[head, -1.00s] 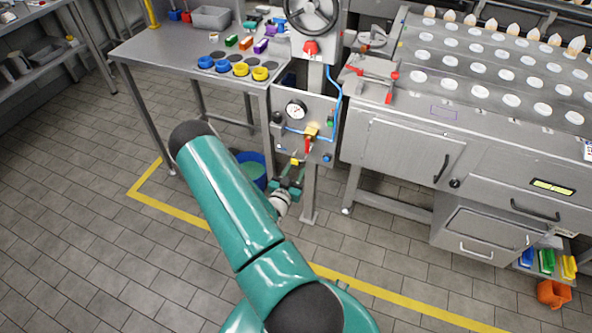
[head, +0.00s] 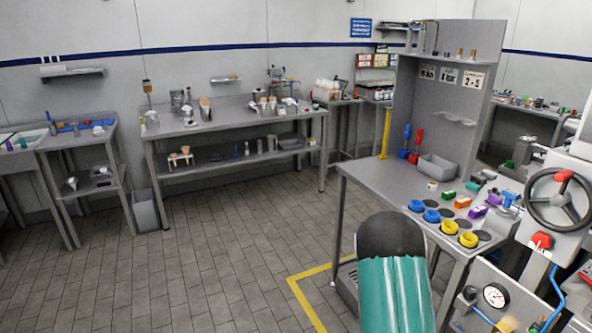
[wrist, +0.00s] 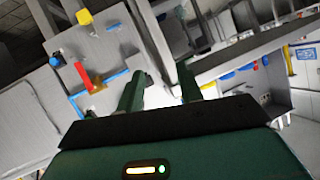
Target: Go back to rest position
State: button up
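My gripper (wrist: 162,80) shows in the wrist view as two dark green fingers standing apart, with no object clearly held between them. It is outside the head view. There, only a teal link of my arm with a dark cap shows at the bottom right, in front of the steel table. In the wrist view a grey panel (wrist: 112,45) with a red lever (wrist: 88,76), a yellow part (wrist: 84,17) and blue pipes lies beyond the fingers, to the upper left. The view is strongly tilted. Whether the fingers touch anything is unclear.
A steel table (head: 385,185) with blue and yellow rings stands right. Beside it are a handwheel (head: 559,199) and a gauge panel (head: 480,318). A long workbench (head: 235,125) stands against the back wall. Open tiled floor (head: 215,250) lies left, with a yellow floor line (head: 306,302).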

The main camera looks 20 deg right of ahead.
jog(key=w+a+r+n+t+y, duration=0.25)
jog(key=a+r+y, duration=0.25)
jog(key=a+r, duration=0.6)
jog(key=w+a+r+n+t+y, duration=0.1)
jog(key=w+a+r+n+y, duration=0.25)
jog(key=a+r, duration=0.75)
jog(key=s+a+r+n+g+y, duration=0.1)
jog(key=s+a+r+n+y, duration=0.4)
jog(key=s+a, duration=0.55)
jog(key=s+a+r+n+g, duration=0.1)
jog(key=s+a+r+n, duration=0.1)
jog(key=s, duration=0.4)
jog(key=s+a+r+n+g+h, duration=0.1)
jog(key=s+a+r+n, duration=0.1)
jog(key=s, duration=0.5)
jog(key=shift+s+a+r+n, duration=0.2)
jog(key=shift+a+r+n, duration=0.25)
jog(key=shift+a, duration=0.6)
jog(key=shift+d+g+h, duration=0.15)
jog(key=shift+g+h, duration=0.1)
